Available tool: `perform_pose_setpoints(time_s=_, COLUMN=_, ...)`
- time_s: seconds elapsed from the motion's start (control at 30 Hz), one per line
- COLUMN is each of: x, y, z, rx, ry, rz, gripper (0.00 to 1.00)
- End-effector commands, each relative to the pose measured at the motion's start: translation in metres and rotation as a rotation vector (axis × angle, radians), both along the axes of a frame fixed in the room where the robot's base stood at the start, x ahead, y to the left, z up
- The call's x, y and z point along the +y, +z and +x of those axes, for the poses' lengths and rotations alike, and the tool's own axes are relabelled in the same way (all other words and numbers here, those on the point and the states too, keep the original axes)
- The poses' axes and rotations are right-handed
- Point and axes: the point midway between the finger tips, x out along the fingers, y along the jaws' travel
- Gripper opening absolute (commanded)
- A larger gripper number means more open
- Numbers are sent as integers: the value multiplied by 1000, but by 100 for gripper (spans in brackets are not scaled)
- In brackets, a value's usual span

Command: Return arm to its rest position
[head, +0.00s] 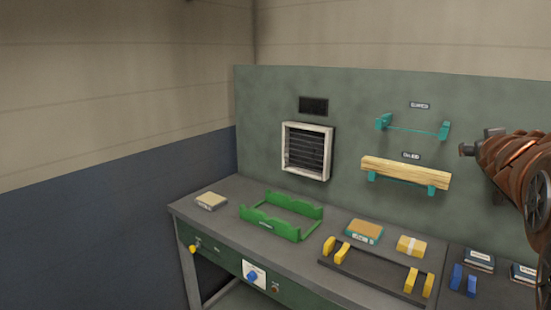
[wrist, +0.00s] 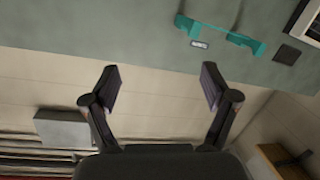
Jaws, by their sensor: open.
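My gripper (wrist: 158,88) is open in the wrist view, with its two dark fingers wide apart and nothing between them. The wrist view looks at the wall, with the green panel along its top. In the head view, part of my copper-coloured arm shows at the right edge, raised beside the panel and above the bench (head: 195,207). A light wooden piece (head: 405,172) lies on the lower teal bracket pair on the panel. The upper teal bracket (head: 383,121) is empty; a teal bracket (wrist: 225,36) also shows in the wrist view.
On the bench stand a green cradle (head: 270,226), a black rack with yellow posts (head: 370,270), a tan block on a teal base (head: 363,231), a yellow block (head: 411,245) and a pale block (head: 211,201). Blue posts (head: 456,277) and small boxes stand at the right. A white-framed vent (head: 306,151) is on the panel.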

Motion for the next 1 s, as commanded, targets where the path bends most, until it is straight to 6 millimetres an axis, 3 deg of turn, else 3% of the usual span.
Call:
perform_pose_setpoints(time_s=0.27, x=63, y=-124, z=-79, rx=353, ry=-122, rz=213, gripper=86)
perform_pose_setpoints(time_s=0.5, x=139, y=-219, z=-165, rx=701, ry=-109, rz=367, gripper=86)
perform_pose_setpoints(time_s=0.73, x=219, y=-284, z=-263, rx=1046, ry=-21, rz=482, gripper=86)
perform_pose_setpoints(time_s=0.9, x=268, y=-310, z=-333, rx=1272, ry=68, rz=543, gripper=86)
perform_pose_setpoints(time_s=1.0, x=288, y=-318, z=-364, rx=1369, ry=111, rz=567, gripper=86)
